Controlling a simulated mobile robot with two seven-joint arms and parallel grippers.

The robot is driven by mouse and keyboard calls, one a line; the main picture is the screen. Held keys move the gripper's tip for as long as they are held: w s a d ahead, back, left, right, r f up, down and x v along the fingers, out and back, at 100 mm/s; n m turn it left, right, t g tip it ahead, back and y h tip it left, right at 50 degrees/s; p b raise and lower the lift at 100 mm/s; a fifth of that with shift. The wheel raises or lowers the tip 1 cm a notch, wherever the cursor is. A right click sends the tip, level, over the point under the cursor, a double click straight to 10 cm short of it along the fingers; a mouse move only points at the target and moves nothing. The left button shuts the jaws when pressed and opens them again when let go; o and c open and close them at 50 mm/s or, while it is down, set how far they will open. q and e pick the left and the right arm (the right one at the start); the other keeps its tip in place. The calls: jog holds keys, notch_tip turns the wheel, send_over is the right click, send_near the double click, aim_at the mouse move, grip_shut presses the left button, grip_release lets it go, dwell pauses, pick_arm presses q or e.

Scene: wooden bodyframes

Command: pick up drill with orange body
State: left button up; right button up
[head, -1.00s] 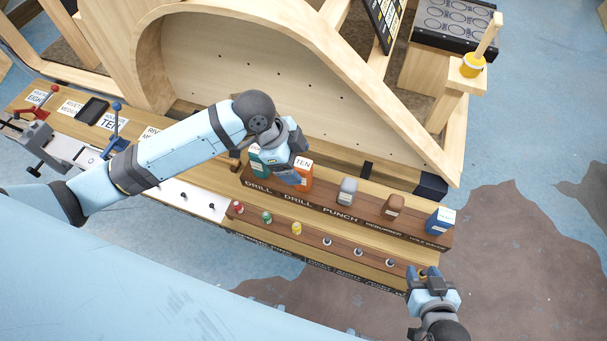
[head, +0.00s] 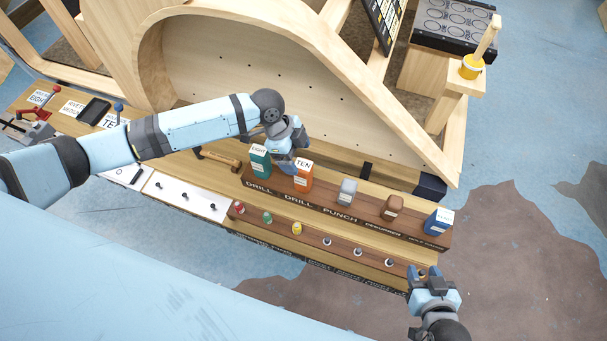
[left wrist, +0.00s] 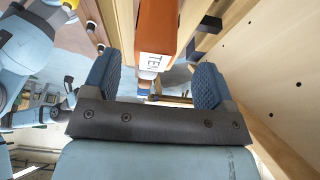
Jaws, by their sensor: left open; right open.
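The drill with the orange body (head: 303,180) stands upright on the brown rack, with a white label reading "TEN" on top. My left gripper (head: 288,164) is just behind and left of its top, partly overlapping it in the head view. In the left wrist view, the orange body (left wrist: 157,22) shows ahead of my open left gripper (left wrist: 153,78), roughly in line with the gap between the fingers. The fingers hold nothing; whether they touch the drill cannot be told. My right gripper (head: 427,272) is empty, low at the rack's right end.
A teal drill (head: 260,162) stands close left of the orange one. A grey tool (head: 347,191), a brown tool (head: 392,207) and a blue tool (head: 439,221) stand further right on the rack (head: 320,205). A curved wooden frame (head: 410,125) rises behind.

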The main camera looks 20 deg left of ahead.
aim_at(301, 163)
pick_arm(q)
jog(key=shift+s+p+x, duration=0.15)
jog(key=shift+p+x, duration=0.2)
jog(key=shift+x, duration=1)
jog(key=shift+s+p+x, duration=0.1)
jog(key=shift+p+x, duration=0.2)
jog(key=shift+x, duration=1)
jog(key=shift+d, duration=0.1)
jog(key=shift+r, duration=0.1)
jog(key=c, duration=1.1)
jog(key=shift+c, duration=0.4)
jog(key=shift+r, duration=0.15)
